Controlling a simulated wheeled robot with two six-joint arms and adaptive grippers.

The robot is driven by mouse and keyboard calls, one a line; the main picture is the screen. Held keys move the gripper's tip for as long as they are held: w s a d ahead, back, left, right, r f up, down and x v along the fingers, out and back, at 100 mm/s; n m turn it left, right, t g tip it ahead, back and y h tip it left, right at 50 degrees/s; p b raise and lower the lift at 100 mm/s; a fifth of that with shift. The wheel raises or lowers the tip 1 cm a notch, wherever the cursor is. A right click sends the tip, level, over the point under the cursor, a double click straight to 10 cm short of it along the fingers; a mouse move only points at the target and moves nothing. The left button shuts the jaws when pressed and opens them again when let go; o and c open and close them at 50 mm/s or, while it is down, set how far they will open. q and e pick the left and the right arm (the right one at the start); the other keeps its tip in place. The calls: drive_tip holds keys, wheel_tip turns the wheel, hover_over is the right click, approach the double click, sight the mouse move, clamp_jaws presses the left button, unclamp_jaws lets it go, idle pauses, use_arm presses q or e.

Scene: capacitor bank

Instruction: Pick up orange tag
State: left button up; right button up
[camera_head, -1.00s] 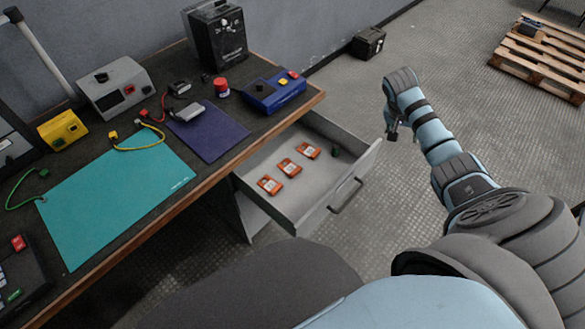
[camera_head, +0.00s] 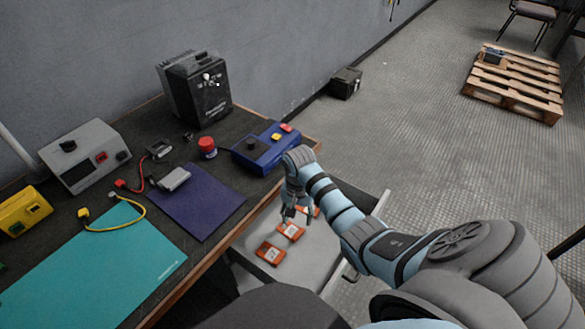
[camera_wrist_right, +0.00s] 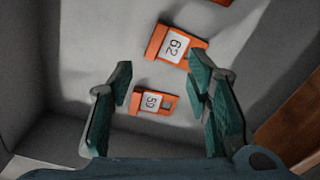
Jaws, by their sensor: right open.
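Three orange tags with white labels lie in a row in the open drawer (camera_head: 325,250): a near one (camera_head: 270,252), a middle one (camera_head: 290,231) and a far one (camera_head: 312,211) partly hidden by my right gripper (camera_head: 296,212). In the wrist view, my right gripper (camera_wrist_right: 160,82) is open and empty above the drawer floor. A tag marked 59 (camera_wrist_right: 145,101) shows between its fingers, below them. A tag marked 62 (camera_wrist_right: 158,42) lies just past the fingertips, partly behind the right finger. The third tag (camera_wrist_right: 222,1) is cut off at the top edge. My left gripper is out of view.
The drawer's walls surround the tags, with the workbench edge (camera_head: 205,262) to the left. On the bench stand a blue box (camera_head: 262,152), a red round part (camera_head: 207,147), a black power unit (camera_head: 197,90) and a grey instrument (camera_head: 85,157).

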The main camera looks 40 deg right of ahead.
sight(300, 230)
drive_tip(key=f+b, duration=0.1)
drive_tip(key=f, duration=0.1)
drive_tip(key=f+b, duration=0.1)
drive_tip(key=f, duration=0.1)
drive_tip(key=f+b, duration=0.1)
drive_tip(key=f, duration=0.2)
drive_tip(key=shift+s+d+b, duration=0.2)
drive_tip(key=shift+d+b, duration=0.1)
drive_tip(key=shift+c, duration=0.6)
clamp_jaws()
